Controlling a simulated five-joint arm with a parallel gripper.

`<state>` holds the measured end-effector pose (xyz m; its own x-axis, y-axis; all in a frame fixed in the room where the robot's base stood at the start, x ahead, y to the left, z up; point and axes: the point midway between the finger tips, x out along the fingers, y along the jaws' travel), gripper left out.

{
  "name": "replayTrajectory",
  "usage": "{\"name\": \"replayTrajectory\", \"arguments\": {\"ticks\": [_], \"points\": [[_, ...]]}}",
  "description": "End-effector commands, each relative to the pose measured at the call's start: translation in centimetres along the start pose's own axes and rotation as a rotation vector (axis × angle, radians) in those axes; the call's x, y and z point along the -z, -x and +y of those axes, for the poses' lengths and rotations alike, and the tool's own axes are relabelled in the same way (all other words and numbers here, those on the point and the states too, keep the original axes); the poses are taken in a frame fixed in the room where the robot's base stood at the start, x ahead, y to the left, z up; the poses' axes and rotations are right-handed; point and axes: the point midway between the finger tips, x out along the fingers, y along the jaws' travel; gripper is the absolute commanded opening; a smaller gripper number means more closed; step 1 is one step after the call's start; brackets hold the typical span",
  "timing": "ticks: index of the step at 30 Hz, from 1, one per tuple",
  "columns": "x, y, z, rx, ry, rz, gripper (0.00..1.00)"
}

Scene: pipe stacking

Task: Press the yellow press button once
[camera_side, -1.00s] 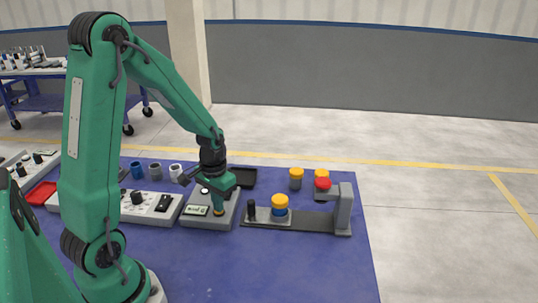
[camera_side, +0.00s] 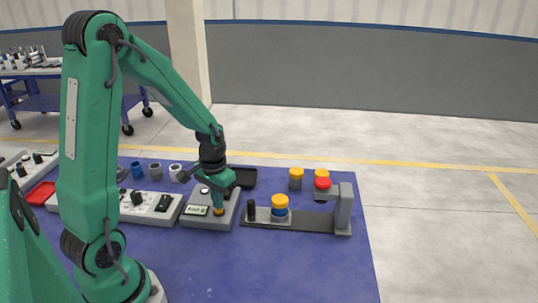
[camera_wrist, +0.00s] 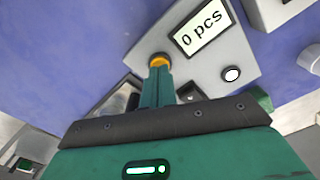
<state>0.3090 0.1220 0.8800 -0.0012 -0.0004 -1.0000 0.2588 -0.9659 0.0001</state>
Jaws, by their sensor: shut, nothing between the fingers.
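The yellow press button (camera_wrist: 159,60) sits on a grey box (camera_side: 190,222) with a small display (camera_wrist: 201,29) reading "0 pcs". In the side view only a little of the yellow button (camera_side: 218,212) shows beneath my fingertips. My gripper (camera_side: 218,206) is shut and empty, pointing down at the button. In the wrist view my gripper's closed fingers (camera_wrist: 158,74) end right at the button and cover part of it. I cannot tell whether the tips touch or press it.
A white round button (camera_wrist: 232,74) is on the same box. Right of it stands a grey fixture (camera_side: 343,210) with a red knob (camera_side: 322,184) and a yellow-topped pipe piece (camera_side: 280,202). A black tray (camera_side: 244,178) lies behind. The blue mat (camera_side: 250,265) is clear in front.

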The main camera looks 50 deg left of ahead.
Motion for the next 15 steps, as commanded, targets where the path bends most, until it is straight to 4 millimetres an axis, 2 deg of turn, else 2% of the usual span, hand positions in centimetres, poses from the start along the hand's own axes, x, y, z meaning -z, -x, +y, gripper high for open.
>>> {"name": "replayTrajectory", "arguments": {"ticks": [15], "points": [[0.1,3.0,0.0,0.000,0.000,0.003,0.00]]}}
